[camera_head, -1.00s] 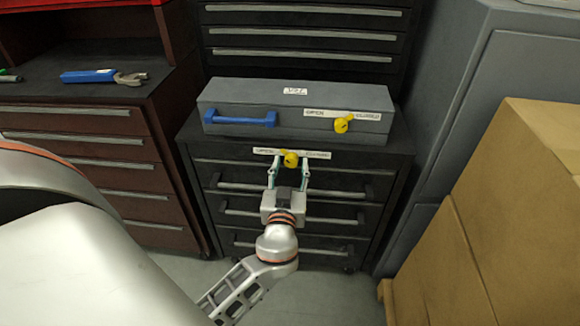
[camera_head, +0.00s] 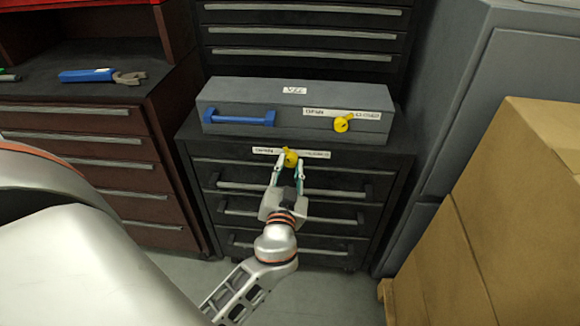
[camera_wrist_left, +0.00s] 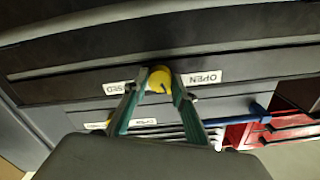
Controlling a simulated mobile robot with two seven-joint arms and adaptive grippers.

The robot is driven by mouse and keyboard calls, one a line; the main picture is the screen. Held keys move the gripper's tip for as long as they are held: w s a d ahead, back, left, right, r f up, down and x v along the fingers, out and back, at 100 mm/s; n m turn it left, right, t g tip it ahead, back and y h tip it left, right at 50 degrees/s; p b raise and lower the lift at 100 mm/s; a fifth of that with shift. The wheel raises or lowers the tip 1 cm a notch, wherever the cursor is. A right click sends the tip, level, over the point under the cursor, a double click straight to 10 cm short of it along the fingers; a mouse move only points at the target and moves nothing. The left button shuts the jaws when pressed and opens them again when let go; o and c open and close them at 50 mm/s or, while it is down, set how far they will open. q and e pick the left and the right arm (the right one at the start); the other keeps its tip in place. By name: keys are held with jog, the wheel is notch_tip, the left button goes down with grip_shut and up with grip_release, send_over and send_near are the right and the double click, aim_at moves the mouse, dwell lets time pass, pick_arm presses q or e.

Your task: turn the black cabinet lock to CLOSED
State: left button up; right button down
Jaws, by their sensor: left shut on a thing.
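The black cabinet (camera_head: 205,203) stands in the middle with a yellow lock knob (camera_head: 290,158) on its top front edge, between an OPEN label on the left and a CLOSED label on the right. My left gripper (camera_head: 289,162) reaches up to it from below and is shut on the yellow knob. In the left wrist view the fingers close on both sides of the knob (camera_wrist_left: 159,78), with the OPEN label (camera_wrist_left: 201,78) to the right and the other label partly hidden by a finger. The knob's exact pointing is hard to tell. My right gripper is not in view.
A grey toolbox (camera_head: 255,93) with a blue handle and its own yellow knob (camera_head: 342,123) lies on the cabinet top. Cardboard boxes (camera_head: 500,220) and a grey cabinet (camera_head: 515,75) stand right.

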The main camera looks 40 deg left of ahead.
pick_arm(q)
jog(key=m, duration=0.4)
jog(key=shift+r+m, duration=0.1)
jog(key=shift+m, duration=0.2)
jog(key=m+p, duration=0.1)
jog(key=m, duration=0.2)
jog(key=shift+m, duration=1.2)
jog(key=shift+m+p, duration=0.55)
jog(key=shift+m, duration=1.45)
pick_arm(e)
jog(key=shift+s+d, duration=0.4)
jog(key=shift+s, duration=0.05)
pick_arm(q)
jog(key=shift+p, duration=0.3)
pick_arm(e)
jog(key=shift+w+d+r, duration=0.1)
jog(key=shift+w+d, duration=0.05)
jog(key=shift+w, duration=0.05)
pick_arm(q)
jog(key=o, duration=1.1)
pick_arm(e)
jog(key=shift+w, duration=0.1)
